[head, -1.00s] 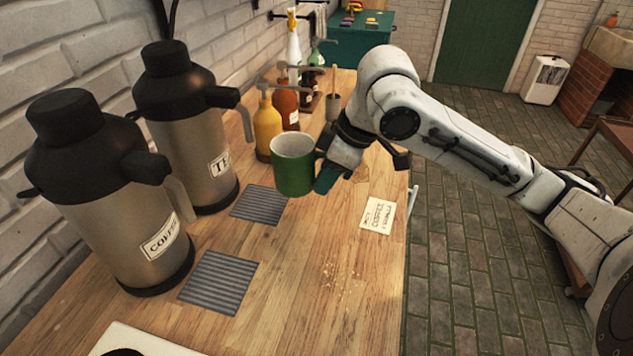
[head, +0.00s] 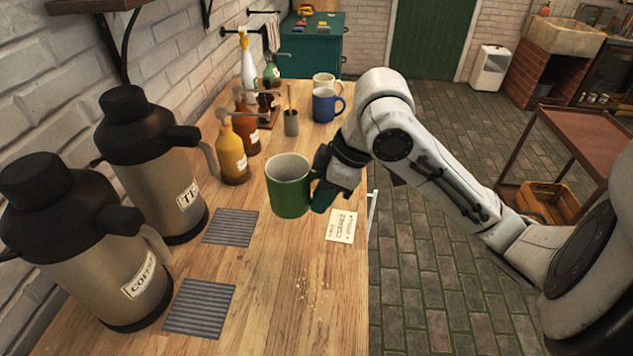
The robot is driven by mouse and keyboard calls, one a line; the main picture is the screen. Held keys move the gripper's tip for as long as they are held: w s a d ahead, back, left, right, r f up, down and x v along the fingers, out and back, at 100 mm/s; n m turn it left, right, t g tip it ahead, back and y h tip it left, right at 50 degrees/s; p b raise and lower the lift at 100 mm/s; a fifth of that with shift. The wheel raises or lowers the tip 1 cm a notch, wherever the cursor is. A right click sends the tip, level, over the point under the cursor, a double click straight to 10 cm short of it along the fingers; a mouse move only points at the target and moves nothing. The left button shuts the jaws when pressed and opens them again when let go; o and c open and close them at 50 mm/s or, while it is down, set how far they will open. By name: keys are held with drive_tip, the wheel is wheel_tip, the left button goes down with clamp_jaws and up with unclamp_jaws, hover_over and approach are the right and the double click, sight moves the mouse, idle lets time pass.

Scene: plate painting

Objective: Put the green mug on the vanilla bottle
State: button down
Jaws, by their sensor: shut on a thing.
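The green mug (head: 288,187) is upright and empty-looking in the head view, held above the wooden counter. My gripper (head: 319,192) is shut on its right side, where the handle is; the handle is mostly hidden by the fingers. Several pump bottles stand behind it to the left: a yellow bottle (head: 231,156), a red-brown bottle (head: 245,124), a white bottle (head: 248,72) and a green one (head: 271,75). Their labels are too small to read, so I cannot tell which is vanilla. The mug is apart from all of them.
Two flasks, tea (head: 155,180) and coffee (head: 85,245), stand at the left by two ridged grey mats (head: 230,227) (head: 199,308). A cup with a stirrer (head: 291,124), a blue mug (head: 325,106) and a cream mug (head: 322,83) stand farther back. A paper card (head: 341,226) lies right.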

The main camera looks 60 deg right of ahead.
drive_tip(key=shift+s+r+p, duration=0.4)
drive_tip(key=shift+p, duration=0.85)
drive_tip(key=shift+s+a+r+p, duration=0.1)
drive_tip(key=shift+s+r+p, duration=0.2)
drive_tip(key=shift+s+p, duration=0.55)
drive_tip(key=shift+s+a+r+p, duration=0.1)
drive_tip(key=shift+s+r+p, duration=0.25)
drive_tip(key=shift+p, duration=0.85)
drive_tip(key=shift+s+f, duration=0.1)
drive_tip(key=shift+s, duration=0.05)
idle(1.0)
